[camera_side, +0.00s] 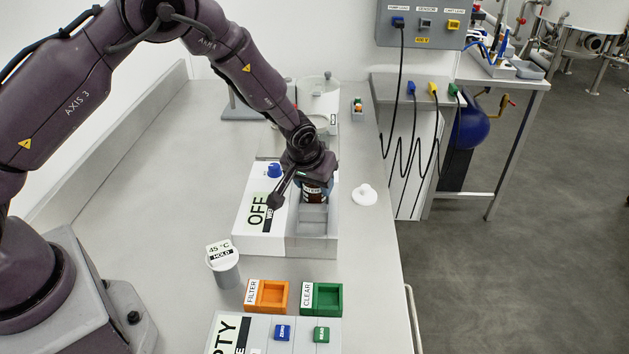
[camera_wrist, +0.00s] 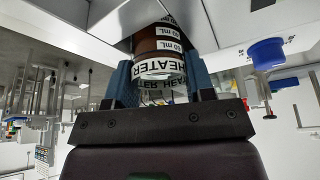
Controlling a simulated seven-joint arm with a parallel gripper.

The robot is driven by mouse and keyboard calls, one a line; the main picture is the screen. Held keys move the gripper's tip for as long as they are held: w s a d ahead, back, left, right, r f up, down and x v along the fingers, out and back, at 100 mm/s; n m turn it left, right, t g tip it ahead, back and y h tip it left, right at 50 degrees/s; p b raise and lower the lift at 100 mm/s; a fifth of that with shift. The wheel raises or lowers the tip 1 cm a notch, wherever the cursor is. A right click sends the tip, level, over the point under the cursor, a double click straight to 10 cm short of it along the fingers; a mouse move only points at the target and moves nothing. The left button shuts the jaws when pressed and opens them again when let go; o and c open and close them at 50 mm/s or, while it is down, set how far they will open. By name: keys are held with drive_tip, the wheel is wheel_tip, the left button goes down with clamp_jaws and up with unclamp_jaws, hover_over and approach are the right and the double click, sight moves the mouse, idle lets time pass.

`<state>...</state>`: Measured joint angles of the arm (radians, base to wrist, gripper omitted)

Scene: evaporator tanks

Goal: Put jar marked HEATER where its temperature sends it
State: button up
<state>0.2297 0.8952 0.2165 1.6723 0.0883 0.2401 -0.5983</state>
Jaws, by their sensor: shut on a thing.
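My gripper (camera_side: 312,182) is shut on the brown jar (camera_side: 314,192) at the grey-and-white OFF unit (camera_side: 262,238). The wrist view shows the jar (camera_wrist: 158,46) between blue finger pads, with HEATER on its white band and mL marks on its side. The jar is over or partly inside the unit's grey well (camera_side: 313,222); I cannot tell whether it touches the bottom. A grey cylinder (camera_side: 227,275) has a white top reading 45 °C HOLD. An orange FILTER tray (camera_side: 268,296) and a green CLEAR tray (camera_side: 322,298) look empty.
A white round lid-like piece (camera_side: 364,195) lies right of the unit. A blue knob (camera_side: 274,170) is on the unit. A panel reading EMPTY (camera_side: 230,335) with blue and green buttons is in front. The bench at left is clear.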

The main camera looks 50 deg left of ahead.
drive_tip(key=shift+f, duration=0.15)
drive_tip(key=o, duration=1.1)
drive_tip(key=s+r+h, duration=0.1)
drive_tip(key=s+r, duration=0.4)
drive_tip(key=r, duration=0.5)
drive_tip(key=s+r, duration=0.4)
drive_tip(key=r, duration=0.5)
drive_tip(key=s+r+m, duration=0.1)
drive_tip(key=s+r, duration=0.2)
drive_tip(key=s, duration=0.4)
drive_tip(key=s+r+m+t, duration=0.1)
drive_tip(key=s+r+m, duration=0.1)
drive_tip(key=s, duration=0.5)
drive_tip(key=s+r+m, duration=0.1)
drive_tip(key=s+r, duration=0.3)
drive_tip(key=s, duration=0.3)
drive_tip(key=shift+s+a+r+m+h, duration=0.1)
drive_tip(key=shift+a+r+m+h, duration=0.2)
drive_tip(key=shift+h, duration=0.1)
